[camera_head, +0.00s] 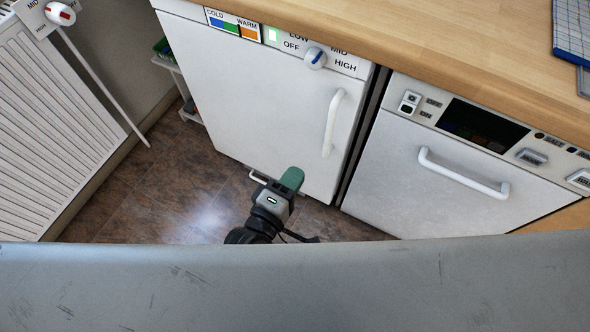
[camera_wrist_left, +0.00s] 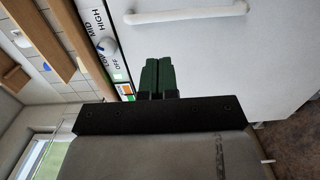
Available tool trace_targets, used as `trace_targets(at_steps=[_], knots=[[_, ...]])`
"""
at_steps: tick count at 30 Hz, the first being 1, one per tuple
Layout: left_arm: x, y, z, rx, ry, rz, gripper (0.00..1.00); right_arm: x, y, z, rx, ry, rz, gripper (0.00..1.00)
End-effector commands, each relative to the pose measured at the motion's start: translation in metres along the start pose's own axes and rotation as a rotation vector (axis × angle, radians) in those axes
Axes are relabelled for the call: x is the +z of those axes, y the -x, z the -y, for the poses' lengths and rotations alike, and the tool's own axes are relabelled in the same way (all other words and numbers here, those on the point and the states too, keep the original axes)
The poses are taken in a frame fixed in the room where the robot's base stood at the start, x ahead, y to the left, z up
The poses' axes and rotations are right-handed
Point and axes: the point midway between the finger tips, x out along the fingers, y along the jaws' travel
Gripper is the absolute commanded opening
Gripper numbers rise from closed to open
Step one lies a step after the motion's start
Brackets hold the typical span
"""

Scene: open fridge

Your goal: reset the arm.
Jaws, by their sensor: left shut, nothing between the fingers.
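My left gripper (camera_head: 291,179) is in front of the lower part of the white fridge door (camera_head: 250,95) in the head view. Its green fingers are shut with nothing between them; they also show pressed together in the left wrist view (camera_wrist_left: 157,76). The fridge door appears closed. Its white handle (camera_head: 333,123) is up and to the right of the gripper in the head view, apart from it. The handle also shows at the top of the left wrist view (camera_wrist_left: 186,13). My right gripper is in neither view.
A white appliance (camera_head: 450,175) with a handle (camera_head: 462,175) stands right of the fridge under a wooden countertop (camera_head: 440,45). A radiator (camera_head: 55,120) is at the left. Brown floor (camera_head: 165,190) lies free between radiator and fridge. A grey surface (camera_head: 300,285) spans the bottom.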

Motion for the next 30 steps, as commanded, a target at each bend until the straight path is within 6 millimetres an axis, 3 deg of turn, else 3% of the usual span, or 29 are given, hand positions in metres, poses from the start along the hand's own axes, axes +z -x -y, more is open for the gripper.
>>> trace_targets(at_steps=[11,14,17,19,21,24,30], knots=[[0.0,0.0,0.001,-0.003,-0.003,0.001,0.0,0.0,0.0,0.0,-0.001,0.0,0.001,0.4],[-0.003,0.002,0.014,-0.051,-0.063,0.012,0.0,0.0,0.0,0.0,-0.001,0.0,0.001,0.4],[-0.012,0.01,0.054,-0.195,-0.238,0.054,0.0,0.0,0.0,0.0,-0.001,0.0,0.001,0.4],[-0.024,0.024,0.096,-0.349,-0.408,0.113,0.0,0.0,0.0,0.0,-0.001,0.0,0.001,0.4],[-0.039,0.046,0.139,-0.519,-0.582,0.193,0.0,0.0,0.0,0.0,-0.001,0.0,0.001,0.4],[-0.06,0.083,0.188,-0.733,-0.77,0.321,0.0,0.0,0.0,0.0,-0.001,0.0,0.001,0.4],[-0.093,0.154,0.248,-1.044,-0.978,0.565,0.0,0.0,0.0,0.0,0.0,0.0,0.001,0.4]])
